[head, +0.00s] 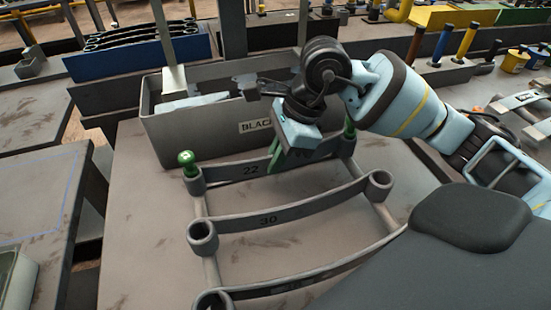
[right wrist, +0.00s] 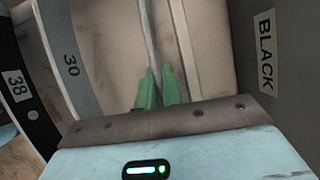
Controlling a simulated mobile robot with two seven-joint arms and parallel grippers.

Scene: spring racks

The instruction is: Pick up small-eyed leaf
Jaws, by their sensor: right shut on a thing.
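A curved grey leaf marked 22 (head: 240,171) is the farthest of several leaves in the head view. In the right wrist view, my right gripper's green fingers (right wrist: 155,92) are closed around a thin strip (right wrist: 149,35), seen edge-on, which is the leaf. My left gripper is not in view.
Nearer leaves marked 30 (head: 290,214) and 38 (right wrist: 18,85) have larger round end eyes. A grey bin labelled BLACK (head: 205,137) stands just behind the leaf. A blue rack (head: 140,60) holds dark leaves behind the bin. Colored-handled tools stand at the back right.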

